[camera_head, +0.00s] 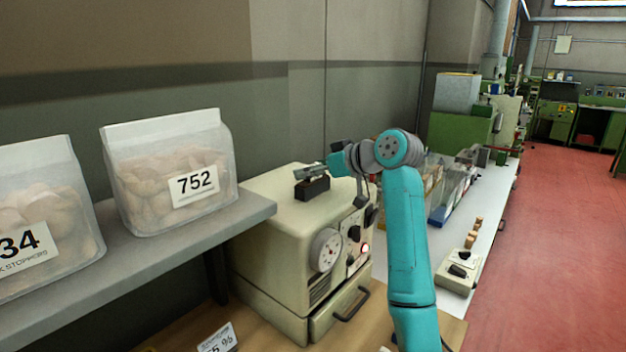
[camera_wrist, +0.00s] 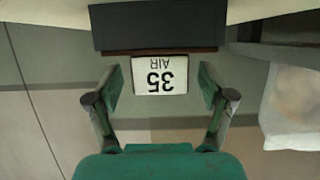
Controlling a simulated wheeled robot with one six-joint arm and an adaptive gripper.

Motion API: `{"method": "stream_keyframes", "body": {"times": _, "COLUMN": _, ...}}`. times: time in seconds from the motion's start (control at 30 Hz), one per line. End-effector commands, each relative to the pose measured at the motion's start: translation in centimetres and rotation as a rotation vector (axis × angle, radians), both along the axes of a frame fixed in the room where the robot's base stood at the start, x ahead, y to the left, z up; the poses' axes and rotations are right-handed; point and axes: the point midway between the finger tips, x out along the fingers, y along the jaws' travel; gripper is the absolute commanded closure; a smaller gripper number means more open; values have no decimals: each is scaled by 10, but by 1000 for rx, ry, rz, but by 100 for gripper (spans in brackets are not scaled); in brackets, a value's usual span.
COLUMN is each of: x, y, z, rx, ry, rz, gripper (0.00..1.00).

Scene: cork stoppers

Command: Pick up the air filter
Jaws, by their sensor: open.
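The air filter (camera_head: 312,190) looks like a small dark block standing on top of the cream machine (camera_head: 270,210). In the wrist view a dark block (camera_wrist: 155,28) lies at the top, with a white card (camera_wrist: 160,75) reading "35 AIR" upside down at its edge. My gripper (camera_head: 316,172) is at the block, coming from the right, and hides part of it. In the wrist view my gripper (camera_wrist: 162,85) is open, with one finger on each side of the card. I cannot tell whether the fingers touch anything.
A grey shelf (camera_head: 150,245) at left holds clear bags of corks, one marked 752 (camera_head: 165,175). A white bench (camera_head: 490,205) at right carries bins, several corks and a small control box (camera_head: 460,270). A wall stands behind the machine. Red floor is free at right.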

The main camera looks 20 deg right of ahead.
Motion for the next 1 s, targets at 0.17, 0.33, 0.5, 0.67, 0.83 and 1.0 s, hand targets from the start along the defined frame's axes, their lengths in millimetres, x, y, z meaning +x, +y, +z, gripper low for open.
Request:
{"method": "stream_keyframes", "body": {"times": 0.17, "x": 0, "y": 0, "z": 0, "rx": 1, "ry": -1, "rz": 0, "gripper": 19}}
{"method": "stream_keyframes", "body": {"times": 0.33, "x": 0, "y": 0, "z": 0, "rx": 1, "ry": -1, "rz": 0, "gripper": 54}}
{"method": "stream_keyframes", "body": {"times": 0.5, "x": 0, "y": 0, "z": 0, "rx": 0, "ry": 0, "rz": 0, "gripper": 84}}
{"method": "stream_keyframes", "body": {"times": 0.67, "x": 0, "y": 0, "z": 0, "rx": 1, "ry": -1, "rz": 0, "gripper": 84}}
{"method": "stream_keyframes", "body": {"times": 0.83, "x": 0, "y": 0, "z": 4, "rx": 1, "ry": -1, "rz": 0, "gripper": 84}}
{"method": "stream_keyframes", "body": {"times": 1.0, "x": 0, "y": 0, "z": 19, "rx": 0, "ry": -4, "rz": 0, "gripper": 84}}
